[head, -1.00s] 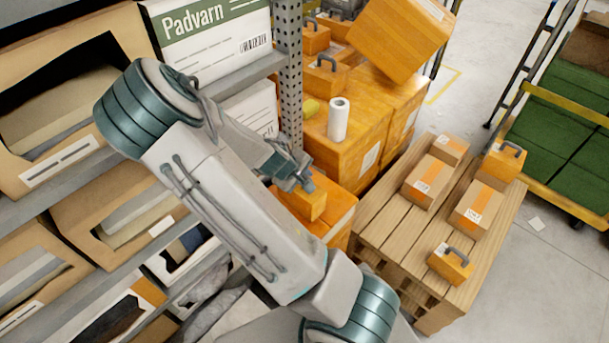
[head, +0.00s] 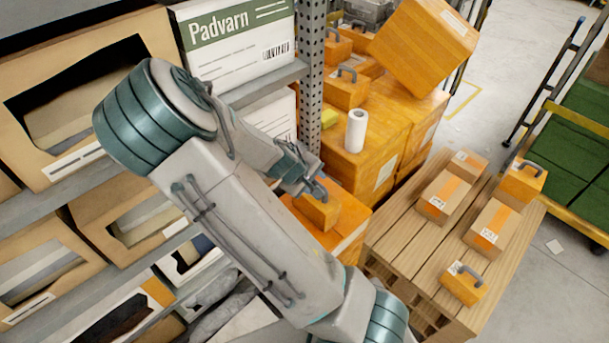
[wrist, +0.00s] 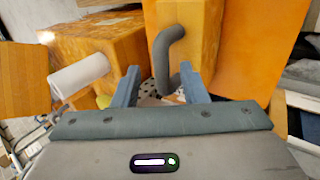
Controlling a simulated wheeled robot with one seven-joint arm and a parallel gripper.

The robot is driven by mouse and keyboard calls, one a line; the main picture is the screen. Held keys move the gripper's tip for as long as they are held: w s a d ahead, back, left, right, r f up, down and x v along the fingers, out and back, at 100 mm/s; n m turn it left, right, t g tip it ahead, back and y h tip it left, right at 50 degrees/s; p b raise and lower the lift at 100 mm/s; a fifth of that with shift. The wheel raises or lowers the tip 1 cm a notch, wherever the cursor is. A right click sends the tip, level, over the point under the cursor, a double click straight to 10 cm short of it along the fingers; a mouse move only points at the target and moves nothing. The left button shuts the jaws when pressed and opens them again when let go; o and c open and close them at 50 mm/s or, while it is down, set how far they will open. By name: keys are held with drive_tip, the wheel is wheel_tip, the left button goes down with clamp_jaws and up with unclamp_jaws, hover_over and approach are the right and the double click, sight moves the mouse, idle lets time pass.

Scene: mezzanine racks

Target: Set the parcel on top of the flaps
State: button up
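An orange parcel (head: 316,212) with a grey handle (wrist: 163,55) is at the end of my arm, at the front of a larger orange carton (head: 352,238). It appears to rest on or just above the carton's top; I cannot tell which. The wrist view shows the parcel (wrist: 198,35) beyond the fingers, with a flat orange panel to its right. My gripper (wrist: 162,85) has its fingers apart, one on each side of the handle, with gaps visible. In the head view my gripper (head: 311,187) is at the parcel's top. The flaps are not clearly distinguishable.
A shelf rack with a perforated post (head: 311,80) stands close on the left. Stacked orange cartons (head: 372,150) carry a white roll (head: 356,130) behind. A wooden pallet stack (head: 415,250) with several parcels stands at right. Grey floor is free beyond it.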

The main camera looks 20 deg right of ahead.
drive_tip(key=s+a+r+m+y, duration=0.1)
drive_tip(key=s+a+r+y, duration=0.1)
drive_tip(key=s+r, duration=0.4)
drive_tip(key=s+a+r+m+t+y, duration=0.1)
drive_tip(key=s+a+r+y, duration=0.1)
drive_tip(key=s+a+r, duration=0.3)
drive_tip(key=s+a+r+m+y, duration=0.2)
drive_tip(key=s+a+r, duration=0.2)
drive_tip(key=r, duration=0.8)
drive_tip(key=s, duration=0.2)
drive_tip(key=shift+s+a, duration=0.15)
drive_tip(key=shift+s, duration=0.15)
idle(0.6)
